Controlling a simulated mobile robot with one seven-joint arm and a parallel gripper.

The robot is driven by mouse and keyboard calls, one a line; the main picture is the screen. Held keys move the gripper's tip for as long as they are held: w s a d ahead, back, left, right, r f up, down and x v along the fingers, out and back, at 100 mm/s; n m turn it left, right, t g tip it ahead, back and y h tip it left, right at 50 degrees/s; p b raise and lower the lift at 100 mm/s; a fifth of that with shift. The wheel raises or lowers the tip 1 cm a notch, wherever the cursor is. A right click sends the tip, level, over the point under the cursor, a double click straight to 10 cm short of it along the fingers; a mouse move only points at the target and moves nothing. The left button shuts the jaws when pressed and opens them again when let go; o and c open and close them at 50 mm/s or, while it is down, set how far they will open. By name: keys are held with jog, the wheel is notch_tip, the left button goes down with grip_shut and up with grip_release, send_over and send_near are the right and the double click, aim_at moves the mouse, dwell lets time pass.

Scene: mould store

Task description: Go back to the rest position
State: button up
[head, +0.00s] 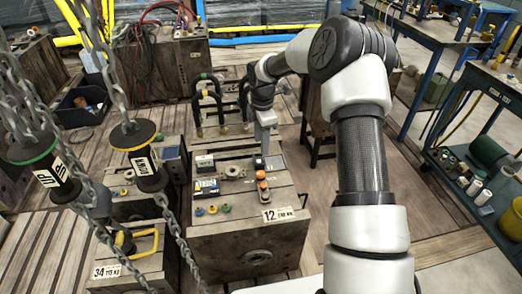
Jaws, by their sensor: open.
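My gripper (260,163) points down over the top of the mould block marked 12 (245,245). It is small in the head view and seen from behind my arm. It is open, and no object shows in it. Just below and beside it are small dark and orange pieces (262,185) on the block top. I cannot tell whether the fingertips touch anything there. My arm reaches forward from the lower right and bends down to the block.
A block marked 34 (132,272) stands at lower left. A blue-framed bench (490,90) and a cart with spools (465,180) stand at right. Some wooden floor (430,215) is clear between.

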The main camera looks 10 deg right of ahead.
jog(key=shift+r, duration=0.9)
jog(key=s+r+m+t+h, duration=0.1)
jog(key=s+r+m, duration=0.3)
jog(key=s+r, duration=0.5)
jog(key=s+r+m+t+h, duration=0.1)
jog(key=s+r+m, duration=0.5)
jog(key=r, duration=0.6)
jog(key=s+r+m+t+y, duration=0.25)
jog(key=s+m, duration=0.75)
jog(key=s, duration=1.2)
notch_tip(320, 180, up, 19)
jog(key=p, duration=1.8)
jog(key=shift+w+d+p, duration=0.2)
jog(key=shift+w+p, duration=0.1)
jog(key=shift+w, duration=0.15)
jog(key=shift+s+f+t+h, duration=0.1)
jog(key=shift+t+h, duration=0.15)
